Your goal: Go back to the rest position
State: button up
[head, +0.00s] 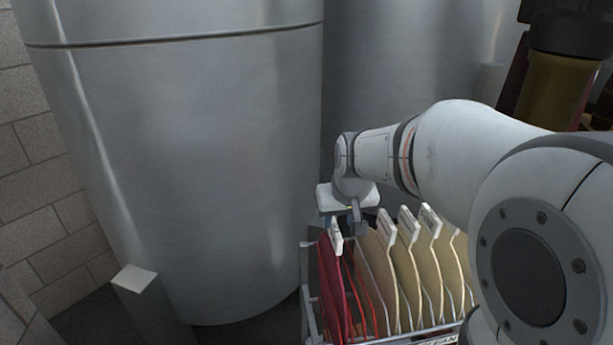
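My arm reaches in from the right of the head view and bends down at the wrist. My gripper (354,226) points down over the back left part of a rack (308,292). The rack holds upright flat boards: a dark red board (330,284) at the left and several beige boards (405,275) to its right, each with a white tag on top. The gripper is close to the red board's tag (336,236); I cannot tell whether they touch. The fingers are small and partly hidden, so their opening does not show.
A large steel tank (190,150) stands left of the rack, with another tank (400,70) behind the arm. A grey post with a pale top (134,278) stands at the lower left. A block wall (40,190) is at far left. A dark-capped amber container (560,75) is at upper right.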

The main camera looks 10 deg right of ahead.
jog(key=s+a+r+g+p, duration=0.1)
jog(key=s+p, duration=0.1)
jog(key=s, duration=0.7)
jog(key=s+r+p, duration=0.1)
jog(key=s+p, duration=0.2)
jog(key=s, duration=0.6)
jog(key=shift+a+r+g, duration=0.35)
jog(key=shift+g, duration=0.05)
